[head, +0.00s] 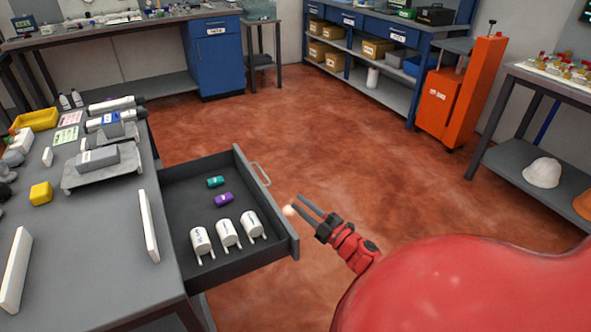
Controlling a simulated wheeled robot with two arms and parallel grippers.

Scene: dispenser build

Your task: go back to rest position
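My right gripper (296,203) is to the right of the open drawer (240,155), over the red-brown floor. Its two dark fingers point left towards the drawer front and stand apart, with nothing seen between them. A small pale bright spot shows at the tip of the lower finger. My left gripper is not in view. The drawer holds a green piece (215,181), a purple piece (223,199) and three white cylinders (228,233) with dark lettering.
The drawer stands out from the grey workbench (95,225) at left, its handle (261,174) facing right. The bench carries white panels, a grey device (97,158), a yellow block (41,193) and a yellow tray (35,120). An orange cabinet (450,98) stands back right. The middle floor is clear.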

